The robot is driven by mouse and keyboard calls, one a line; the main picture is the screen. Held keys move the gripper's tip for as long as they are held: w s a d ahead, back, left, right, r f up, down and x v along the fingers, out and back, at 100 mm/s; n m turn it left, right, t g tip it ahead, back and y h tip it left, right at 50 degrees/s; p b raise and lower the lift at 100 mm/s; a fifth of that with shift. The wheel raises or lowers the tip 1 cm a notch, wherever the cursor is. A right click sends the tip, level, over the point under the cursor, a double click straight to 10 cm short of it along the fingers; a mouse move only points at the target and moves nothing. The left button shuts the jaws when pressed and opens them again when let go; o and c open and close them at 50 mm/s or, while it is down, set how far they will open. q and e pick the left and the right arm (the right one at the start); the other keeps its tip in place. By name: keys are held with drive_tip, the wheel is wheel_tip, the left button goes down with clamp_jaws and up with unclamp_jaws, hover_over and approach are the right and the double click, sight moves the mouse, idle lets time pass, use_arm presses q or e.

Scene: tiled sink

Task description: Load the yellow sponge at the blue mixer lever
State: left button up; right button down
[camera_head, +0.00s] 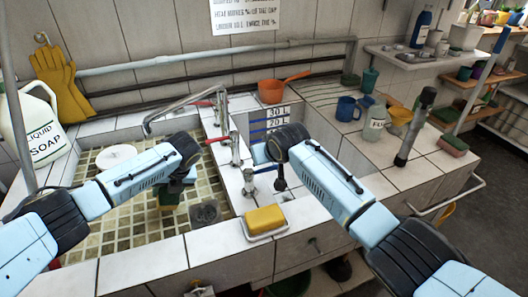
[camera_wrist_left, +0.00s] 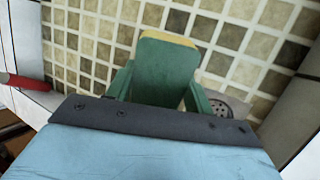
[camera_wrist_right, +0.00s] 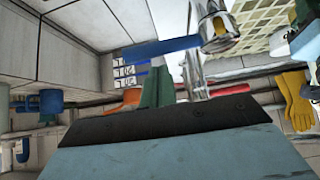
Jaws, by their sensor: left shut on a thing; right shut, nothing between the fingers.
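My left gripper (camera_wrist_left: 158,95) is shut on a green-and-yellow sponge (camera_wrist_left: 165,65), above the tiled basin. The sponge's green face is toward the wrist camera, with a yellow edge beyond it; in the head view it is partly hidden under my wrist. A yellow sponge (camera_head: 265,218) lies in a white dish at the counter's front edge, apart from both grippers. The blue mixer lever (camera_wrist_right: 160,48) extends from a chrome tap (camera_wrist_right: 218,28). My right gripper (camera_wrist_right: 158,88) is shut and empty, close below that lever in the right wrist view; my arm hides its fingertips in the head view.
The tiled basin (camera_head: 135,222) has a drain (camera_head: 205,212) and a white disc (camera_head: 116,156). Red-levered taps (camera_head: 222,110) stand along the divider. A soap jug (camera_head: 40,125) stands left; mugs (camera_head: 347,108) and an orange pan (camera_head: 271,91) stand behind my right arm.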

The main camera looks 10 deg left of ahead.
drive_tip(key=shift+s+d+f, duration=0.2)
drive_tip(key=shift+s+d, duration=0.3)
drive_tip(key=shift+s, duration=0.3)
drive_tip(key=shift+s+d, duration=0.45)
drive_tip(key=shift+s, duration=0.4)
drive_tip(key=shift+w, duration=0.1)
wheel_tip(320, 180, up, 8)
drive_tip(key=s, duration=0.3)
drive_tip(key=shift+d, duration=0.4)
idle(0.3)
drive_tip(key=shift+r, duration=0.1)
idle(0.9)
